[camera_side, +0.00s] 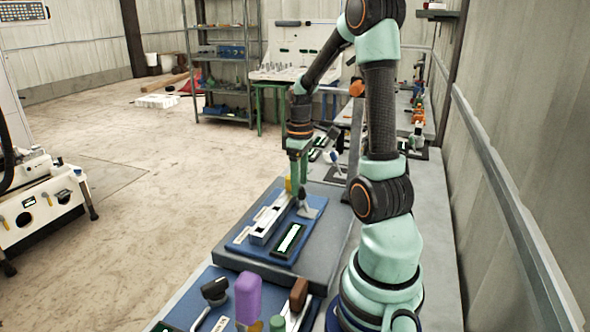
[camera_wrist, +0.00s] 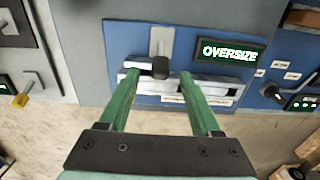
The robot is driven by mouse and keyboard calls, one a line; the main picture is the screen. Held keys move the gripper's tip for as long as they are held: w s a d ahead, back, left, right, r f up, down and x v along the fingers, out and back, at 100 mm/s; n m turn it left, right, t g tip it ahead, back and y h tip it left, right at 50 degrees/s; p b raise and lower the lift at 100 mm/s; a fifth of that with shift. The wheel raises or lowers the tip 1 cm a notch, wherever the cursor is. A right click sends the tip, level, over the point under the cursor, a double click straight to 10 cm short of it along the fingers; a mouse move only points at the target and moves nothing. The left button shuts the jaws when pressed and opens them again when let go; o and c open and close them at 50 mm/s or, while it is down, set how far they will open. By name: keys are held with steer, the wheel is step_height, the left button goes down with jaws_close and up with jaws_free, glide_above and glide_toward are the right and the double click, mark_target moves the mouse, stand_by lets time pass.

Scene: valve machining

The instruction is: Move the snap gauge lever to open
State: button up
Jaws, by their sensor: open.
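The snap gauge sits on a blue plate (camera_wrist: 120,40) in the wrist view. Its lever, a pale metal bar with a dark knob (camera_wrist: 160,67), lies near the plate's middle, beside a pale slotted rail (camera_wrist: 205,88). A display (camera_wrist: 230,52) reads OVERSIZE in green. My gripper (camera_wrist: 160,78) is open, with one green finger on each side of the knob; I cannot tell whether either touches it. In the side view, my gripper (camera_side: 297,178) reaches down over the far part of the gauge's blue plate (camera_side: 312,200). The fingertips are partly hidden there.
A grey block (camera_side: 325,250) carries the gauge plate. Nearer the camera, a blue panel holds a black-knobbed lever (camera_side: 215,290), a purple upright piece (camera_side: 248,298) and a brown-handled part (camera_side: 299,294). Open floor (camera_side: 150,220) lies left of the bench.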

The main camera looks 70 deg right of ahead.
steer(key=shift+r, duration=2.25)
steer(key=shift+r, duration=0.1)
step_height(320, 180, up, 12)
steer(key=f, duration=0.1)
steer(key=w+a+f+t, duration=0.2)
steer(key=a, duration=1.1)
steer(key=w+a+f+t, duration=0.2)
steer(key=a+t, duration=0.1)
steer(key=a, duration=1)
steer(key=shift+w+t, duration=0.3)
steer(key=shift+w, duration=0.05)
